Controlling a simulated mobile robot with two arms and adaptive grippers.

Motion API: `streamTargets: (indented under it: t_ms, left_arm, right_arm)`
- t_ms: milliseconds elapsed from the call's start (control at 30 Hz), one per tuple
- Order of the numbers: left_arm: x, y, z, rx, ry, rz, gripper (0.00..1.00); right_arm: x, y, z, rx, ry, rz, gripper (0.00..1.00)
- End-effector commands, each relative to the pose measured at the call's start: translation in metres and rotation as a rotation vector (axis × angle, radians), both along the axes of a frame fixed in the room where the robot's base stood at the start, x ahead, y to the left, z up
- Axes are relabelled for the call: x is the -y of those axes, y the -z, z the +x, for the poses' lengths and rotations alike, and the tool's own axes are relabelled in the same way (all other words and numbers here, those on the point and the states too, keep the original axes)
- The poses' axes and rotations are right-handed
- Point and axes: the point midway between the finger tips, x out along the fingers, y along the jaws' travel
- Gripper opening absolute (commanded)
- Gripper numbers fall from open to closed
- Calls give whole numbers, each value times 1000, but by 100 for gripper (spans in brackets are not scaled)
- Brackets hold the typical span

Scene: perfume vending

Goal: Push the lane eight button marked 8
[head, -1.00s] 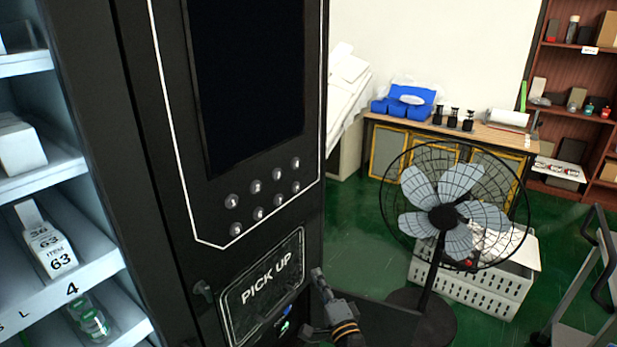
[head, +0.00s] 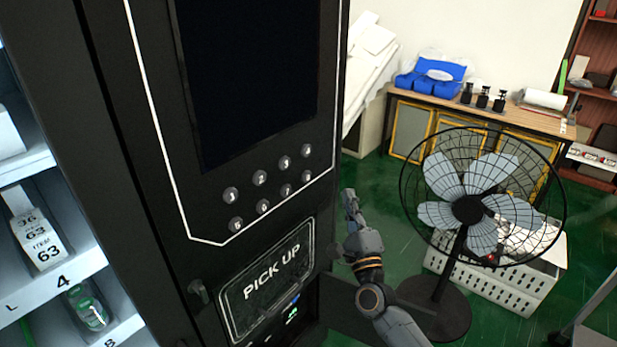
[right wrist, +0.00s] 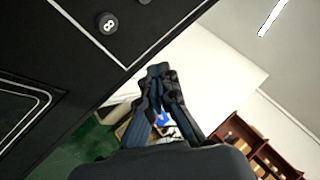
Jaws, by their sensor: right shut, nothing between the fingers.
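The button marked 8 shows in the right wrist view (right wrist: 108,23) as a small round dark knob with a pale digit on the black panel. In the head view it is the rightmost button of the lower row (head: 307,176), its digit too small to read there. My right gripper (head: 350,199) is shut and empty, to the right of the button and a little lower in the head view, apart from the panel. Its fingers show in the right wrist view (right wrist: 158,76), below and to the right of the button. My left gripper is out of view.
The other round buttons (head: 260,177) sit close beside it in two rows. Below is the PICK UP window (head: 270,285). A dark screen (head: 245,80) is above. A standing fan (head: 482,190) is to the right, with green floor between it and the black machine.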

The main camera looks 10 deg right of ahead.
Motion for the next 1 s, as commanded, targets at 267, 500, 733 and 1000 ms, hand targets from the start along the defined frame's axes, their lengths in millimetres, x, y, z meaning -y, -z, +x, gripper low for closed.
streamTargets:
  t_ms: [267, 500, 733, 1000]
  left_arm:
    - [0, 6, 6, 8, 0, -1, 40]
    - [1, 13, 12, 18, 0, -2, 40]
    - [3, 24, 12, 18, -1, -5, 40]
    - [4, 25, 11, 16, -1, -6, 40]
  right_arm:
    - [-17, 1, 22, 1, -1, 2, 0]
    - [-38, 1, 49, 1, 0, 1, 0]
    - [-51, 2, 65, 0, 0, 0, 0]
    - [-54, 0, 69, 0, 0, -1, 0]
